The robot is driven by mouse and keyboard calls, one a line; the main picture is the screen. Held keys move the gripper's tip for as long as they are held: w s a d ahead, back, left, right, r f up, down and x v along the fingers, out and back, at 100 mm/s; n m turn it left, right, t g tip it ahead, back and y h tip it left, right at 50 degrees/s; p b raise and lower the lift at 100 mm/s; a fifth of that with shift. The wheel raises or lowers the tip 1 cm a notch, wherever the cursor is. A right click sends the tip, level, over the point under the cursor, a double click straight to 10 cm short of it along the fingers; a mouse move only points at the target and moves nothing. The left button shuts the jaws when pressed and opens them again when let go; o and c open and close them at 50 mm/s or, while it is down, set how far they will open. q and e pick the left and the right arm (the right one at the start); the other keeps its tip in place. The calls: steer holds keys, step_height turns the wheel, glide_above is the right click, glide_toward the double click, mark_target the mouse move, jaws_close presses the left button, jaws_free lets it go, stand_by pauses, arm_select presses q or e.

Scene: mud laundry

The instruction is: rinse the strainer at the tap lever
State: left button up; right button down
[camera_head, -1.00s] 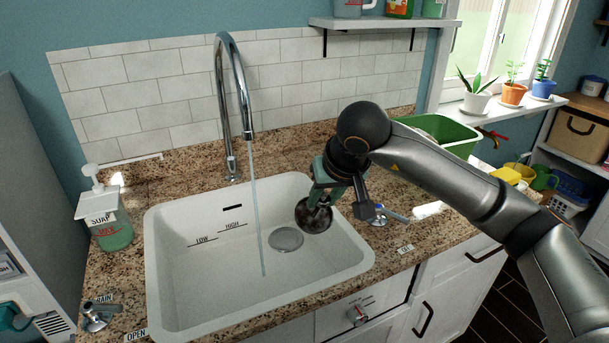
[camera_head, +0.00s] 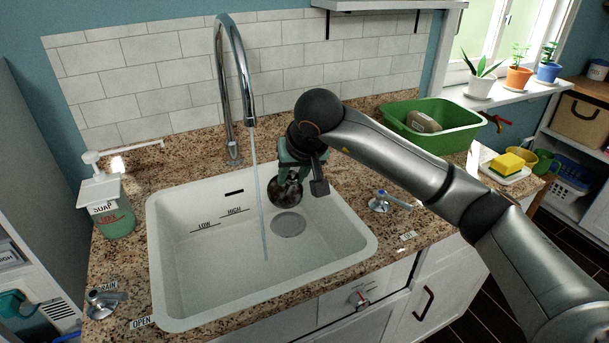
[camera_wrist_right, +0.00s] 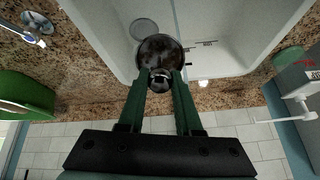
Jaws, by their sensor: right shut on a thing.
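My right gripper (camera_head: 290,170) is shut on the strainer (camera_head: 286,191), a dark, dirty-looking round piece, and holds it over the back right part of the white sink (camera_head: 190,270). The right wrist view shows the strainer (camera_wrist_right: 160,50) at the tips of the green fingers (camera_wrist_right: 160,80). A thin water stream (camera_head: 260,200) falls from the tall chrome faucet (camera_head: 234,80) into the basin. The strainer is just right of the stream; I cannot tell whether they touch. A tap lever (camera_head: 388,202) with a blue cap stands on the counter right of the sink. My left gripper is not in view.
A soap dispenser (camera_head: 113,215) stands left of the sink. A second lever (camera_head: 104,300), labelled drain, is at front left. A round drain (camera_head: 288,223) lies in the basin floor. A green tub (camera_head: 450,135) and a yellow sponge (camera_head: 507,163) are at right.

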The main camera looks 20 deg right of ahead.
steer(key=w+a+f, duration=0.1)
steer(key=w+a, duration=0.3)
steer(key=w, duration=0.1)
steer(key=shift+w+a+f, duration=0.15)
steer(key=shift+w+f, duration=0.05)
steer(key=shift+w, duration=0.15)
steer(key=shift+w, duration=0.1)
stand_by(0.6)
steer(key=shift+w+d, duration=0.25)
steer(key=shift+d, duration=0.25)
steer(key=shift+a, duration=0.1)
steer(key=shift+s+a, duration=0.35)
steer(key=shift+a, duration=0.05)
steer(key=shift+w+d, duration=0.1)
steer(key=shift+d, duration=0.05)
steer(key=shift+w+d, duration=0.25)
steer(key=shift+d, duration=0.1)
